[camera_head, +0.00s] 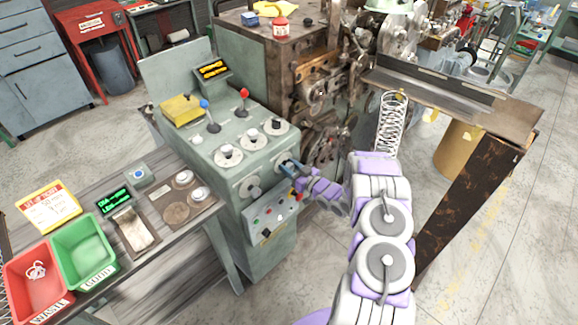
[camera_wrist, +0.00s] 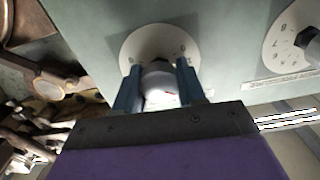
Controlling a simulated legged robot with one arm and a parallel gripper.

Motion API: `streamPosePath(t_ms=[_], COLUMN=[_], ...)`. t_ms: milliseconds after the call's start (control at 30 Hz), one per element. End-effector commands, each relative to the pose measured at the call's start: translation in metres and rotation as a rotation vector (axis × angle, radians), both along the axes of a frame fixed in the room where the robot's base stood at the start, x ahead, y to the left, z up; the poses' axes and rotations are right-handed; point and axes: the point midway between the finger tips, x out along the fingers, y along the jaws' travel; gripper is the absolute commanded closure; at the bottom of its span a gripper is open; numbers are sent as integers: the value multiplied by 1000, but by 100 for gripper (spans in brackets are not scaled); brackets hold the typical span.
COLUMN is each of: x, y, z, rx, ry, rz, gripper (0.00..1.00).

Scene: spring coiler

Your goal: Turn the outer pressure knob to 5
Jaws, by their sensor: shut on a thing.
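A round white dial (camera_wrist: 130,45) with a knob (camera_wrist: 158,88) at its centre is on the front face of the grey-green control console (camera_head: 225,185). The numbers under my fingers cannot be read.
Several dials (camera_head: 252,138), a blue-topped lever (camera_head: 210,115) and a red-topped lever (camera_head: 243,100) are on the console top. A button panel (camera_head: 272,215) is just below my gripper. Green (camera_head: 83,250) and red (camera_head: 38,279) bins stand at lower left.

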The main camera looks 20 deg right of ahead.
Motion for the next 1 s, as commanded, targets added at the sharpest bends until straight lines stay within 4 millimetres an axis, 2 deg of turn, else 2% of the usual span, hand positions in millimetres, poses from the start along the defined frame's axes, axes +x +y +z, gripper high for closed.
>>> streamPosePath(t_ms=[1000], x=[1], y=[-5], z=[-2], rx=[882], ry=[322], rz=[-8], gripper=[91])
